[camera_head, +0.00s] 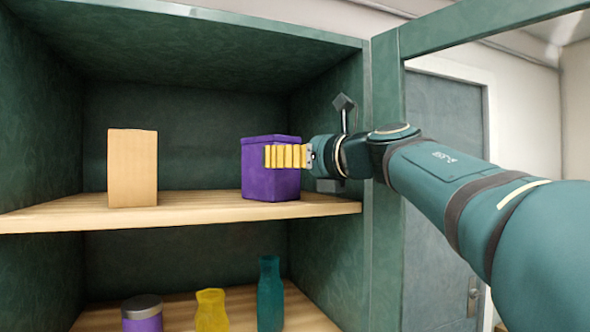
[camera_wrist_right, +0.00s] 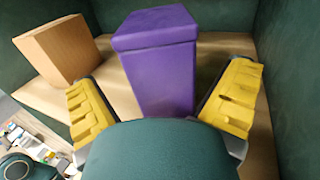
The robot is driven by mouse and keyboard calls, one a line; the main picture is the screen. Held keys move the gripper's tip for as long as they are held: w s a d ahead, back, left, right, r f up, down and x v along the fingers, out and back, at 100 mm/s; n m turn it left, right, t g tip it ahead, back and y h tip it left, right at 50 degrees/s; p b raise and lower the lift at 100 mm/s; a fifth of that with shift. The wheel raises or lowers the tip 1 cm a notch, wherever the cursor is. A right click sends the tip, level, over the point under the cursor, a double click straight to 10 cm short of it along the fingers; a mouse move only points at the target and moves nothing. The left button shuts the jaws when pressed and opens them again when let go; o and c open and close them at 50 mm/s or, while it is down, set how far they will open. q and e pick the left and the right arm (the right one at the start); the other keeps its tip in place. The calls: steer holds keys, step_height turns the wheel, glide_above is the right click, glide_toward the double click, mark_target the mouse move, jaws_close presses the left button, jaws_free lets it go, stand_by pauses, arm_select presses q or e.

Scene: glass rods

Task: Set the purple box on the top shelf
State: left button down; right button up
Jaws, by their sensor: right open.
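The purple box (camera_head: 271,179) stands upright on the wooden upper shelf (camera_head: 210,210), toward its right end. My right gripper (camera_head: 288,156) reaches in from the right at the height of the box. In the right wrist view the purple box (camera_wrist_right: 158,65) stands between the two yellow fingers of my right gripper (camera_wrist_right: 165,105), with a gap on each side. The gripper is open. The underside of the box is partly hidden in the wrist view by my own green hand. My left gripper is in neither view.
A tan box (camera_head: 132,168) stands on the same shelf to the left; it also shows in the wrist view (camera_wrist_right: 57,48). The lower shelf holds a purple jar (camera_head: 142,318), a yellow vase (camera_head: 211,310) and a teal bottle (camera_head: 270,292). The cabinet's right wall is close to my gripper.

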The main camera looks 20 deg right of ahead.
steer(key=b+v, duration=0.6)
steer(key=v, duration=0.3)
steer(key=shift+s+b, duration=0.15)
steer(key=shift+b, duration=0.2)
steer(key=shift+d, duration=0.1)
